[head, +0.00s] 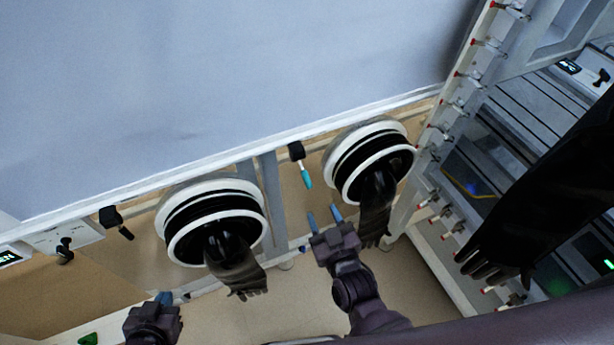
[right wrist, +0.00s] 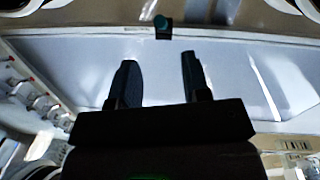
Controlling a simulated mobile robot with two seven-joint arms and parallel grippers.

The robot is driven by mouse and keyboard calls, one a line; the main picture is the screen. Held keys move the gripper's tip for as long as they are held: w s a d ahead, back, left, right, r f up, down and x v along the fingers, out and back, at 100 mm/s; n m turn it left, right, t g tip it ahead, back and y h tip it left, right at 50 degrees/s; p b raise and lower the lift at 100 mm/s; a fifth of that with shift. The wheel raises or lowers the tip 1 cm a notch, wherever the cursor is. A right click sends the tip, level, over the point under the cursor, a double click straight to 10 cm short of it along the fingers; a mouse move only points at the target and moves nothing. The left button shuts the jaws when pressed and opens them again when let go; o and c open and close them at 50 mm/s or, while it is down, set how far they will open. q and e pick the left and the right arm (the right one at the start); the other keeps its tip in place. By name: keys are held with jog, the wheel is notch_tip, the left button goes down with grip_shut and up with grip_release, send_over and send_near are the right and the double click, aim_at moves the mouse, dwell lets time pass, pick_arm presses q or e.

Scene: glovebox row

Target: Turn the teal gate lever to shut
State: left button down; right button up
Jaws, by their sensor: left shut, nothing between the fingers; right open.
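The teal gate lever (head: 307,179) hangs from a black mount (head: 296,151) on the glovebox front, between the two glove ports in the head view. It points down and slightly right. In the right wrist view the teal lever (right wrist: 161,22) shows end-on at the top, beyond the fingertips. My right gripper (head: 325,215) is open and empty, just below the lever and apart from it; its two fingers also show in the right wrist view (right wrist: 158,72). My left gripper (head: 163,298) is shut and empty at the lower left, away from the lever.
Glove ports with hanging black gloves flank the lever, one at the left (head: 215,226) and one at the right (head: 372,165). A black-handled lever (head: 116,222) is at the far left. A frame with red-tipped fittings (head: 447,110) stands right. Floor (head: 290,300) shows below.

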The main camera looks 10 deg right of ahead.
aim_at(310, 186)
jog(key=x, duration=1)
jog(key=shift+w+a+b, duration=0.15)
jog(key=shift+w+b, duration=0.15)
jog(key=shift+b, duration=0.05)
jog(key=shift+c, duration=0.2)
grip_shut()
